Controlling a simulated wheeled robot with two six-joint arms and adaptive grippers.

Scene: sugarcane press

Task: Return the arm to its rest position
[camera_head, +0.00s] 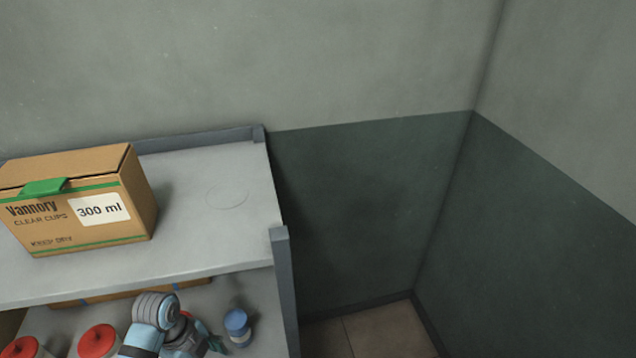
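Part of one of my arms (152,325), light blue and grey, shows at the bottom left, in front of the lower shelf level. It bends over at a ribbed grey joint and runs back down toward the bottom edge. I cannot tell whether it is my left or right arm. No gripper fingers can be made out.
A grey shelf (205,238) stands against the wall, with a cardboard cup box (107,233) on top. Its right post (284,290) is near my arm. Below are red-lidded containers (99,341) and a blue-capped jar (237,327). Floor (370,332) is clear at right.

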